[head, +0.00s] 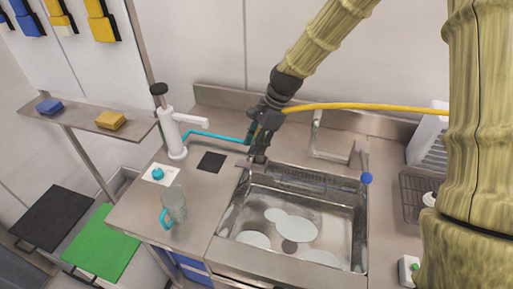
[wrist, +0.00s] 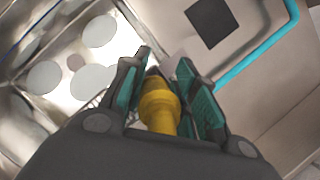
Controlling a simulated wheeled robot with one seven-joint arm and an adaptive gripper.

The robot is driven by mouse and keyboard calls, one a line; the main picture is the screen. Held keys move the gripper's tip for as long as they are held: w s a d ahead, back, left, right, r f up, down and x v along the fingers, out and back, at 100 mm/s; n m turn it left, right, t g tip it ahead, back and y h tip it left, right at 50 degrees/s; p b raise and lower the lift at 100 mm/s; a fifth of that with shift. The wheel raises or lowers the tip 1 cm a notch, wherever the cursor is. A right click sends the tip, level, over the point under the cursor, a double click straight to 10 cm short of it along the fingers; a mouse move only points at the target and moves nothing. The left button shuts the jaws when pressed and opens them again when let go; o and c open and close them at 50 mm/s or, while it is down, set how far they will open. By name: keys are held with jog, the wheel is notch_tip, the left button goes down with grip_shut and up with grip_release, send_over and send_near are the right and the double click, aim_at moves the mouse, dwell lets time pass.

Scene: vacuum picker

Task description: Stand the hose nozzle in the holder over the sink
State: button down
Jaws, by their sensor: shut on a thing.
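My gripper (head: 260,152) is above the back left corner of the sink (head: 340,236), pointing down. In the wrist view its teal-padded fingers (wrist: 164,62) are shut on the hose nozzle (wrist: 160,106), a yellow body with a dark tip. A yellow hose (head: 365,106) runs right from my gripper in the head view. The nozzle is mostly hidden by the fingers there. A bent metal fitting (head: 316,135) stands behind the sink, right of my gripper. I cannot tell for certain which part is the holder, nor whether the nozzle touches anything.
A white pump-like stand (head: 170,133) with a turquoise tube (head: 212,135) is left of my gripper. A clear jug (head: 174,204) and a dark square (head: 211,162) are on the left counter. Several pale discs (head: 297,230) lie in the sink. A wire rack (head: 420,195) stands right.

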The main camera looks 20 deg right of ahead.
jog(key=shift+f+p, duration=0.65)
jog(key=shift+f, duration=1.1)
jog(key=c, duration=1.1)
grip_release()
jog(key=shift+f, duration=0.15)
jog(key=b+v, duration=0.2)
jog(key=v, duration=1)
